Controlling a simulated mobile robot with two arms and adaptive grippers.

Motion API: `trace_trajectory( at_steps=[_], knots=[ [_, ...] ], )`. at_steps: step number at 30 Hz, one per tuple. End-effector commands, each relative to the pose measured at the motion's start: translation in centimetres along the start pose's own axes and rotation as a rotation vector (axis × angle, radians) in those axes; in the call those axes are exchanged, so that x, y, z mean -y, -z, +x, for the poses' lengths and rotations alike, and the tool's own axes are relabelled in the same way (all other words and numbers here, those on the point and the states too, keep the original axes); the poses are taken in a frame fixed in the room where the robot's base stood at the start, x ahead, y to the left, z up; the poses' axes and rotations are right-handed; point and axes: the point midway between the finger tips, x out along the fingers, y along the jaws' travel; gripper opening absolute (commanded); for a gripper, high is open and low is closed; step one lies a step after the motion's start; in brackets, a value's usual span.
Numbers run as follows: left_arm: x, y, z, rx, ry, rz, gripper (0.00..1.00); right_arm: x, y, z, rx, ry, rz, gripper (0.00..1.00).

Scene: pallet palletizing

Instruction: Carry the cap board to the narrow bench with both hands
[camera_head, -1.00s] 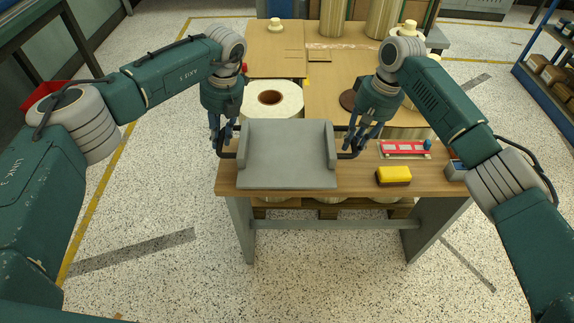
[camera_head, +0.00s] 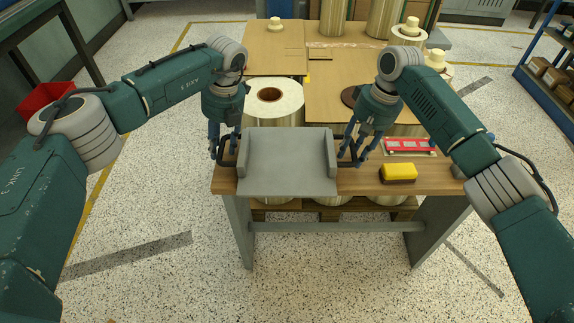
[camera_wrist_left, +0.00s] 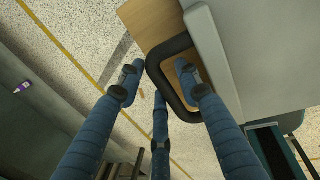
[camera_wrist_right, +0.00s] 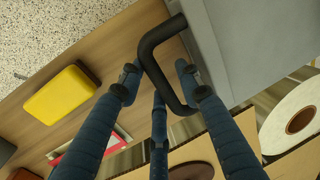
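The cap board (camera_head: 287,165) is a grey plate with a raised rim at each side and a dark looped handle at each end. It is level over the front left part of the narrow bench (camera_head: 355,182); whether it touches the top is hidden. My left gripper (camera_head: 223,150) has its fingers around the left handle (camera_wrist_left: 158,72), with one finger inside the loop. My right gripper (camera_head: 355,152) has its fingers around the right handle (camera_wrist_right: 150,65) in the same way. Both grippers hold the board by these handles, though finger contact is hard to see.
A yellow block (camera_head: 398,172) and a red-and-white item (camera_head: 409,146) lie on the bench to the right. Behind stands a pallet load with a large white roll (camera_head: 285,97) and cardboard sheets (camera_head: 330,85). Open speckled floor (camera_head: 330,275) lies in front.

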Motion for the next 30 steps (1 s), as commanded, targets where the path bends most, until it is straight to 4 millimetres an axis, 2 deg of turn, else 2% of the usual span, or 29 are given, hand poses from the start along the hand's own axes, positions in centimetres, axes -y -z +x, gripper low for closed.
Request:
trace_trajectory(
  at_steps=[8, 11, 14, 24, 30],
  knots=[
    [-0.2, 0.0, -0.1, 0.0, -0.002, -0.001, 0.37, -0.1, 0.0, -0.1, -0.001, -0.002, 0.003, 0.37],
    [-0.1, -0.1, -0.8, 0.002, -0.002, -0.002, 0.37, -0.2, 0.0, -0.1, -0.001, -0.003, 0.003, 0.37],
    [-0.2, -0.1, -2.3, 0.003, -0.002, -0.002, 0.37, -0.2, 0.0, -0.1, -0.001, -0.003, 0.003, 0.37],
    [-0.1, -0.1, -9.3, 0.003, -0.001, -0.002, 0.37, -0.2, 0.0, -0.1, -0.001, -0.003, 0.004, 0.37],
    [0.0, 0.0, -11.7, 0.001, -0.001, 0.0, 0.37, -0.2, 0.0, -0.1, -0.001, -0.003, 0.004, 0.37]
  ],
)
